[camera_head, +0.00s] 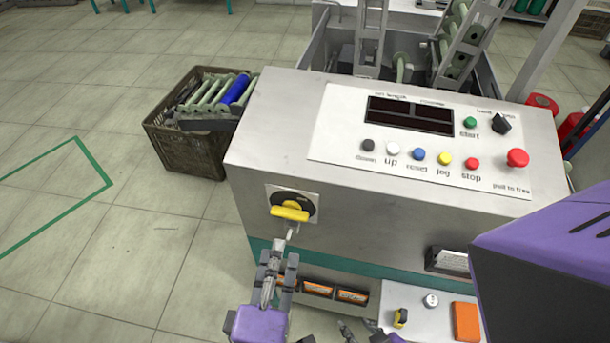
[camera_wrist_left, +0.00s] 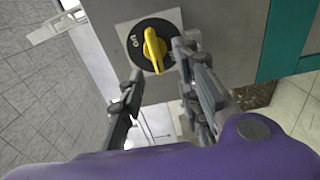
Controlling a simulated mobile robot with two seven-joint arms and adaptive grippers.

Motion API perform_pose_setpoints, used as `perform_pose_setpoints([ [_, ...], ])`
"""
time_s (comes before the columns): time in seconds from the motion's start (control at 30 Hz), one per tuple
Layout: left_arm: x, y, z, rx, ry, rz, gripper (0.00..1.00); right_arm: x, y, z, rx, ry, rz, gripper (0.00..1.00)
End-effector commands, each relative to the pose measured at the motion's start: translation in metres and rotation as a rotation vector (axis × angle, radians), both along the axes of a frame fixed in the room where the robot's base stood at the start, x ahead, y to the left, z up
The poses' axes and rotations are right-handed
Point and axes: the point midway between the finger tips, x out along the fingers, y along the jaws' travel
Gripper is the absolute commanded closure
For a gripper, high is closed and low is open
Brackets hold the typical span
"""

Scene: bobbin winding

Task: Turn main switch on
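The main switch is a yellow knob (camera_head: 289,213) on a black disc with a pale square plate, on the machine's front face at its left end. In the head view the knob's bar lies about level. It also shows in the left wrist view (camera_wrist_left: 154,50), where letters are visible on the disc. My left gripper (camera_wrist_left: 162,62) is open, with one finger to each side of the knob and nothing held. It also shows just below the switch in the head view (camera_head: 284,248). I cannot tell whether a finger touches the knob. My right gripper cannot be made out clearly.
The panel (camera_head: 420,140) on top has dark displays, coloured buttons and a red stop knob (camera_head: 518,158). A brown crate (camera_head: 190,150) of bobbins stands left of the machine. A white shelf (camera_head: 415,300) with an orange block (camera_head: 466,321) lies below. Floor at left is free.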

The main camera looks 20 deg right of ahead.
Motion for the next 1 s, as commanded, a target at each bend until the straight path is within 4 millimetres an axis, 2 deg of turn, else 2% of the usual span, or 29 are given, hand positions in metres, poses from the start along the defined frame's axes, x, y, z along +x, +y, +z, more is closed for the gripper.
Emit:
perform_pose_setpoints([
  [0.03,0.002,-0.004,0.005,-0.020,0.001,-0.004,0.69,-0.002,0.000,0.002,0.001,0.003,-0.002,0.65],
  [0.2,0.020,-0.016,0.007,-0.033,0.004,-0.002,0.69,-0.012,0.000,0.002,0.002,0.020,-0.006,0.65],
  [0.53,0.059,-0.042,0.006,-0.029,0.004,-0.003,0.69,-0.009,0.004,0.011,0.011,0.015,-0.007,0.65],
  [0.9,0.064,-0.046,0.003,-0.027,0.007,-0.003,0.69,-0.011,0.004,0.011,0.011,0.021,-0.003,0.65],
  [1.0,0.064,-0.046,0.003,-0.027,0.007,-0.003,0.81,-0.012,0.004,0.011,0.010,0.021,-0.002,0.65],
])
